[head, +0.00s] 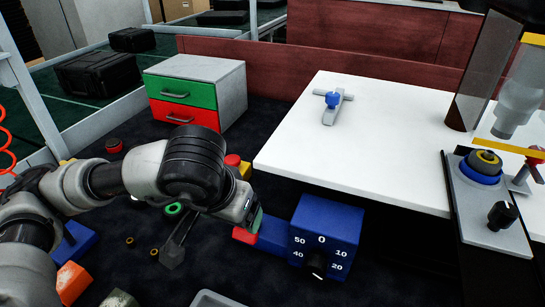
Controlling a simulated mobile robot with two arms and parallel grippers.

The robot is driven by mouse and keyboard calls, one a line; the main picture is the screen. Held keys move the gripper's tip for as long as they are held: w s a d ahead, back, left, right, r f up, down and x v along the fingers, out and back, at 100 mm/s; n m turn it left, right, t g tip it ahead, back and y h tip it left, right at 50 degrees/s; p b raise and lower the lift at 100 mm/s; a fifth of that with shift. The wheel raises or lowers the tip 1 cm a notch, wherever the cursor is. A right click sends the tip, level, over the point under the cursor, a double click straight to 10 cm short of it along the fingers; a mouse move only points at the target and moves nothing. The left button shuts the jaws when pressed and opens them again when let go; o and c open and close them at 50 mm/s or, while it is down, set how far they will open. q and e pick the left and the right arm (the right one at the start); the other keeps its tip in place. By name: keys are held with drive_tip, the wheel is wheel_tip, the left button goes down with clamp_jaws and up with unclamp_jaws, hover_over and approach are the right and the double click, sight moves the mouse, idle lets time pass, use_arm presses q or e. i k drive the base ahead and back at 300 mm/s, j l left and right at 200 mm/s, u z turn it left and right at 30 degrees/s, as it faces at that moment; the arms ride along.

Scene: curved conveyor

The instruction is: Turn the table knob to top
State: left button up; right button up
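A blue box (327,223) with white dial numbers stands on the dark floor area, below the front edge of the white table. 0 is at the top of its face, 10 and 20 on the right, 50 and 40 on the left. Its black knob (317,263) sits low on the face, and a light mark shows at its lower end. My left gripper (252,212) is left of the box, apart from the knob. Its fingers are seen edge-on, so their opening is unclear. I cannot make out my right gripper.
The white table (400,150) holds a grey cross-shaped piece with a blue knob (333,99). A grey panel at the right has another black knob (502,215). A drawer cabinet (196,95) stands behind my arm. Red (243,235) and blue (272,236) blocks lie beside the dial box.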

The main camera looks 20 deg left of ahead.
sight(315, 265)
drive_tip(key=k, duration=2)
